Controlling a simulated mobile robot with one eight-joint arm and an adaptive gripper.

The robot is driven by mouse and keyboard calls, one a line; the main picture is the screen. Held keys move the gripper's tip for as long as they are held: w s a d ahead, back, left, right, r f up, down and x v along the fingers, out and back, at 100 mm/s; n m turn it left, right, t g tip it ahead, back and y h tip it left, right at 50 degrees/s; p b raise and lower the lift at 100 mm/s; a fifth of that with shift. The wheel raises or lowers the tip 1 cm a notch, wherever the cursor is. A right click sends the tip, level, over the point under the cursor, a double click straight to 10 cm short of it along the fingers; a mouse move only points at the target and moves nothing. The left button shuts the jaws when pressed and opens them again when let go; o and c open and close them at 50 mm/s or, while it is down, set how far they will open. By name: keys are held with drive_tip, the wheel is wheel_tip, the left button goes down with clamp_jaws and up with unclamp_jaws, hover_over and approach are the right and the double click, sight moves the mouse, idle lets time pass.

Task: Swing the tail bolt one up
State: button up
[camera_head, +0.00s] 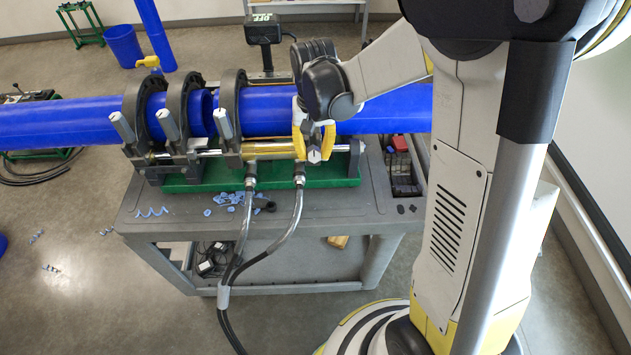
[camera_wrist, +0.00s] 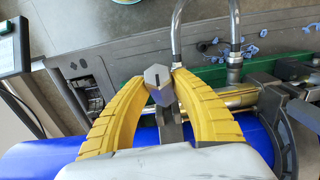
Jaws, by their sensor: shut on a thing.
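My gripper (camera_head: 314,150) is at the right end of the green-based fusion machine, with its yellow fingers pointing down in front of the blue pipe. It is shut on the tail bolt (camera_head: 314,156), whose grey hexagonal end shows between the fingertips. In the wrist view the bolt (camera_wrist: 158,76) sits between the two yellow fingers of my gripper (camera_wrist: 160,82), its hex face toward the camera. The bolt appears swung down and outward, below the pipe's top. The clamp it belongs to is mostly hidden behind my gripper.
Several dark clamps (camera_head: 232,88) hold the blue pipe (camera_head: 60,122), with silver swing bolts (camera_head: 168,124) at their front. Two hydraulic hoses (camera_head: 290,218) rise close to the bolt. The grey cart (camera_head: 180,222) holds blue shavings (camera_head: 228,198). A black-headed device (camera_head: 263,30) stands behind.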

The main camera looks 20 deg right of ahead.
drive_tip(key=shift+w+r, duration=0.1)
drive_tip(key=shift+w+d+r+p, duration=0.3)
drive_tip(key=shift+w+r+p, duration=0.15)
drive_tip(key=shift+w+r, duration=0.45)
drive_tip(key=shift+w+d+r, duration=0.15)
drive_tip(key=shift+w+r, duration=0.15)
drive_tip(key=shift+w, duration=0.2)
drive_tip(key=shift+w+d+r+p, duration=0.2)
drive_tip(key=shift+w+r+p, duration=0.15)
drive_tip(key=shift+w, duration=0.2)
drive_tip(key=shift+w+d+r, duration=0.15)
drive_tip(key=shift+w+r, duration=0.05)
drive_tip(key=shift+w, duration=0.3)
drive_tip(key=shift+w+d+r, duration=0.15)
drive_tip(key=shift+w, duration=0.45)
drive_tip(key=shift+w+d, duration=0.1)
